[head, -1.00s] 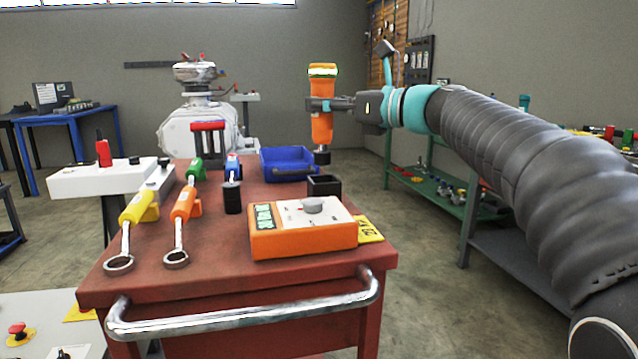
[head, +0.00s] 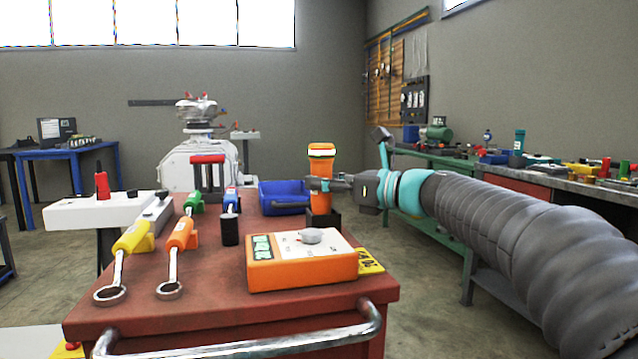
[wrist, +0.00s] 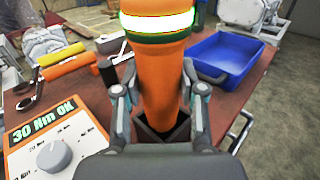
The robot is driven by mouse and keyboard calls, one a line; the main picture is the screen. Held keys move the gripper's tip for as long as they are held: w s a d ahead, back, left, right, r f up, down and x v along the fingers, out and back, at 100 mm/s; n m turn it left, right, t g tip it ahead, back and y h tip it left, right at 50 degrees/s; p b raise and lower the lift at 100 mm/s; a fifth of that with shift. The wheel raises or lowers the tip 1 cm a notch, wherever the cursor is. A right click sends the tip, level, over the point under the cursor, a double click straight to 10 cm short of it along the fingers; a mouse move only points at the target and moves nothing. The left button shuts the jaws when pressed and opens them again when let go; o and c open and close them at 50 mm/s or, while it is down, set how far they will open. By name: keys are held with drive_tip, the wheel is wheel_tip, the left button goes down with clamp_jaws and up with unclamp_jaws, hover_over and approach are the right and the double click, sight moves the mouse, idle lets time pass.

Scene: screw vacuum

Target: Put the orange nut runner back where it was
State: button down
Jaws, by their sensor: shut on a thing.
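The orange nut runner (head: 321,165) stands upright with a glowing green-white band near its top. My gripper (head: 318,184) is shut around its body from the right. The runner's lower end is inside or directly over the black square holder (head: 322,219) on the red cart; I cannot tell whether it rests on the bottom. In the wrist view the runner (wrist: 158,80) is between both fingers (wrist: 155,98), and its lower end goes down into the dark holder opening (wrist: 150,135).
On the red cart (head: 215,310) an orange torque box (head: 300,262) stands in front of the holder, and a blue bin (head: 283,197) behind left. Yellow (head: 130,238) and orange (head: 180,235) wrenches lie at the left. A green workbench (head: 440,215) stands to the right.

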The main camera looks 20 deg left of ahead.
drive_tip(key=shift+f+b, duration=0.3)
drive_tip(key=shift+f, duration=0.3)
drive_tip(key=c, duration=0.7)
unclamp_jaws()
drive_tip(key=shift+f, duration=0.15)
drive_tip(key=shift+r+p, duration=0.35)
drive_tip(key=shift+r, duration=0.35)
drive_tip(key=v, duration=1.2)
